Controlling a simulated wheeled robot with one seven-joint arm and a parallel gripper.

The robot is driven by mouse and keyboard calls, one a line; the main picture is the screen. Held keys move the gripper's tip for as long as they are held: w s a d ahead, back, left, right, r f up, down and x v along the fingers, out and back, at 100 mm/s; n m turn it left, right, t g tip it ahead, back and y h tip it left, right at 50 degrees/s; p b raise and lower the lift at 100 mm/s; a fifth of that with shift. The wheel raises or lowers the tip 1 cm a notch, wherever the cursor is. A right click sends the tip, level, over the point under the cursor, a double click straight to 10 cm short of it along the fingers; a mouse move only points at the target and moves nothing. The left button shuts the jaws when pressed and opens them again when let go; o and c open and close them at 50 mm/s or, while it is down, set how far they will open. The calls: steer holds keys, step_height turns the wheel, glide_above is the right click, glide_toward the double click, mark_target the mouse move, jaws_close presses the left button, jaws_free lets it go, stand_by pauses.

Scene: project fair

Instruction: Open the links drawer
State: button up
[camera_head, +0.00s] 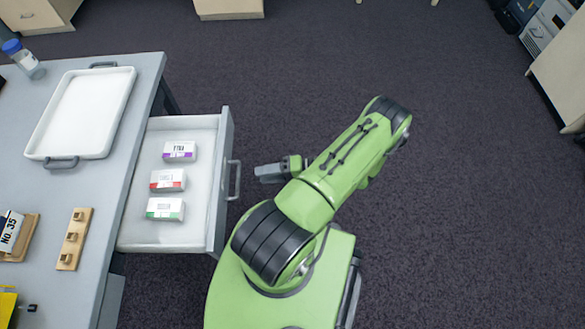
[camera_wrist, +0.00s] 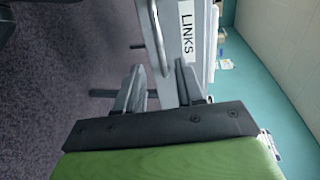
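The links drawer (camera_head: 219,185) stands pulled well out from the grey desk in the head view. Its grey bar handle (camera_head: 234,180) is on the front. The wrist view shows the drawer front with a white LINKS label (camera_wrist: 187,33) and the handle (camera_wrist: 158,40). Three small white boxes lie inside: one with a purple band (camera_head: 180,151), one red (camera_head: 168,181), one green (camera_head: 165,209). My gripper (camera_head: 259,172) is to the right of the handle, with a gap between them.
A white tray (camera_head: 42,150) with grey handles, a wooden peg strip (camera_head: 73,240) and a NO. 35 block (camera_head: 10,230) are on the desk (camera_head: 35,190). A blue-capped bottle (camera_head: 25,60) stands at the back left.

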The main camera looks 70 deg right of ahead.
steer(key=v, duration=0.8)
steer(key=shift+s, duration=0.2)
